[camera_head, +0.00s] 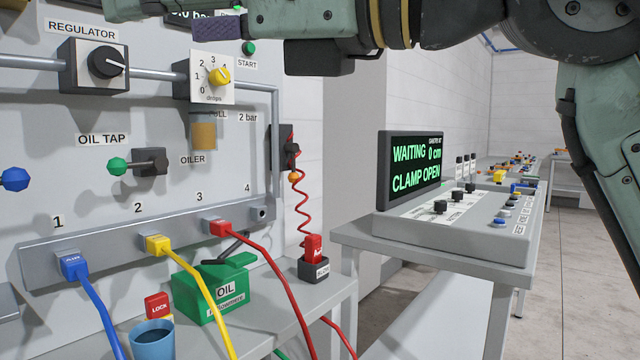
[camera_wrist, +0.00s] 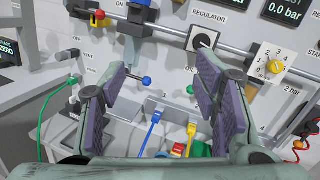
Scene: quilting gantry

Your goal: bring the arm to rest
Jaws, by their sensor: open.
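My arm reaches across the top of the head view from the right. One purple finger pad of my gripper (camera_head: 218,28) shows at the top edge, in front of the panel; the rest of the gripper is cut off or hidden. In the wrist view both fingers of my gripper (camera_wrist: 165,75) stand wide apart with purple pads. The space between them is empty. They point toward the grey panel (camera_wrist: 172,72).
The panel carries a regulator knob (camera_head: 105,62), an oiler dial (camera_head: 218,76) and a green oil tap (camera_head: 118,166). Below are hoses, a green oil can (camera_head: 212,290) and a blue cup (camera_head: 153,340). A console (camera_head: 460,225) reads "WAITING 0 cm, CLAMP OPEN". Floor is clear at right.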

